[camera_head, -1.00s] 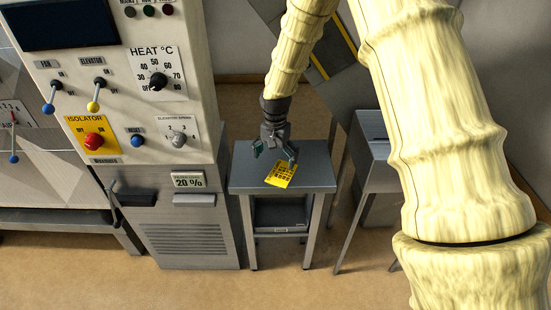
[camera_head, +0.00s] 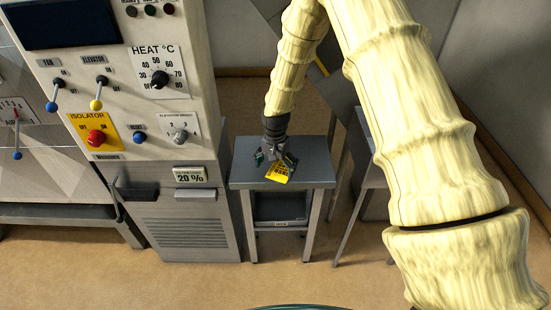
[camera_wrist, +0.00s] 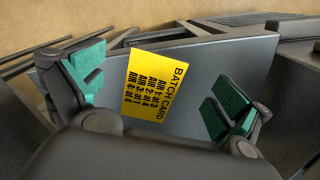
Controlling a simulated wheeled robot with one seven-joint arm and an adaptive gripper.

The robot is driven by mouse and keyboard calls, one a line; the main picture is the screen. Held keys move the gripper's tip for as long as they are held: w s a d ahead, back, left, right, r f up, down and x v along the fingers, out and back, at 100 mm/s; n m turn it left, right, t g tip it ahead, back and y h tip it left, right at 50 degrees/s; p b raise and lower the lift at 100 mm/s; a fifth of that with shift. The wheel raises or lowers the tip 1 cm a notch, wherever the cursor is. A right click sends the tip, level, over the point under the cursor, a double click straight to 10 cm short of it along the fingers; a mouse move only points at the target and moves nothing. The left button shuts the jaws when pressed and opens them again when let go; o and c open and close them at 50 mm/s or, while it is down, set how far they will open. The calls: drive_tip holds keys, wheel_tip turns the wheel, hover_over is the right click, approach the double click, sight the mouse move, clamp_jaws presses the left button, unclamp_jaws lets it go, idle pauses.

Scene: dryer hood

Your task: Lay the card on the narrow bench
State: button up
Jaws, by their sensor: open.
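The card (camera_head: 279,174) is yellow with black print and appears to lie flat on the grey top of the narrow bench (camera_head: 315,176). In the wrist view the card (camera_wrist: 156,86) reads "BATCH CARD" with several AIR lines. My gripper (camera_head: 275,161) is just above the bench top, over the card's far side. In the wrist view my gripper (camera_wrist: 155,92) is open, its green-padded fingers spread either side of the card with gaps to both. The bench top (camera_wrist: 215,75) shows around the card. The gripper covers part of the card in the head view.
The control cabinet (camera_head: 130,110) with knobs and levers stands close left of the bench. A grey stand (camera_head: 372,165) is close on the right, partly behind my arm. A shelf (camera_head: 281,207) sits under the bench top. Open floor lies in front.

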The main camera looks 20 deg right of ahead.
sight(276, 179)
drive_tip(key=shift+f+p, duration=0.55)
drive_tip(key=shift+f, duration=1.55)
clamp_jaws()
